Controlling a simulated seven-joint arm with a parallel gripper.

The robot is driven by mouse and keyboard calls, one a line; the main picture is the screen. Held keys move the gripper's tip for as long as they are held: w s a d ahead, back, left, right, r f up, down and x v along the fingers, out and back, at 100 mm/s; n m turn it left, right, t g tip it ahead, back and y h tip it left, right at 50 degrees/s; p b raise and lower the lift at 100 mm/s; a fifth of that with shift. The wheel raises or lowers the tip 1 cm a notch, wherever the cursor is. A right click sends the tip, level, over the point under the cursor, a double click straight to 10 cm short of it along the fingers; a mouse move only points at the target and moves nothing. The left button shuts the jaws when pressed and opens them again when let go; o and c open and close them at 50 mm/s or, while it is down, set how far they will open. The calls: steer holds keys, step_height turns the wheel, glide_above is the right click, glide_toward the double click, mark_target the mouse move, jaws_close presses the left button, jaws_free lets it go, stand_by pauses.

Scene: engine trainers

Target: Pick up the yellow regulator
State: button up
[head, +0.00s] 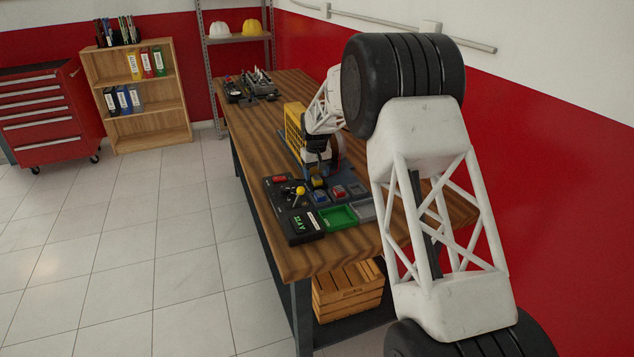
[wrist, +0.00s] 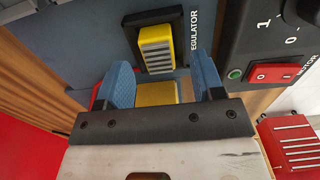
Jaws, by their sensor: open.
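The yellow regulator (wrist: 157,48) has a grey ribbed face and sits in a dark-framed slot of the blue-grey panel in the wrist view, beside a partly covered "REGULATOR" label. In the head view it is a small yellow patch (head: 318,183) just below my gripper (head: 320,168). In the wrist view my gripper (wrist: 161,68) has its two blue fingers apart, with nothing held. The fingertips lie near the slot's lower edge, one to each side. Whether they touch anything I cannot tell. Another yellow surface (wrist: 157,92) shows between the fingers; what it belongs to is unclear.
A black control box with a red motor switch (wrist: 275,74) stands close to the right in the wrist view. The near table end (head: 310,262) is clear.

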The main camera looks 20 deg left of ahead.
steer(key=shift+f, duration=0.5)
steer(key=c, duration=1)
steer(key=shift+r, duration=0.1)
steer(key=shift+r, duration=0.8)
step_height(320, 180, up, 2)
steer(key=shift+r, duration=0.1)
steer(key=s+d, duration=0.3)
steer(key=s, duration=0.1)
steer(key=s+d, duration=0.3)
steer(key=s, duration=0.1)
steer(key=s+d+r, duration=0.1)
steer(key=s+d, duration=0.2)
steer(key=s, duration=0.2)
steer(key=shift+s, duration=0.1)
